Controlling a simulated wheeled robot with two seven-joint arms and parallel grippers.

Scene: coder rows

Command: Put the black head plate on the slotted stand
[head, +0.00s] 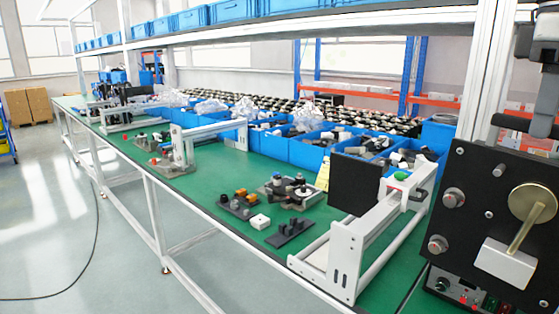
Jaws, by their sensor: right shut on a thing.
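The black head plate (480,185) is at the right, close to me. It is upright and slightly tilted in the picture, with round knobs, a brass disc and a white block on its face. My right gripper (538,128) comes down from the top right corner and is shut on the plate at its upper edge; the grip is partly cut off by the frame. The white slotted stand (345,262) is on the green bench left of the plate, with slots in its near end post and long rails. My left gripper is not in view.
A dark square panel (355,183) stands by the stand's far side. Small black parts (289,232) and a white block (260,221) lie left of it on the green bench (215,185). Blue bins (305,150) line the back. A control box (455,290) is below the plate.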

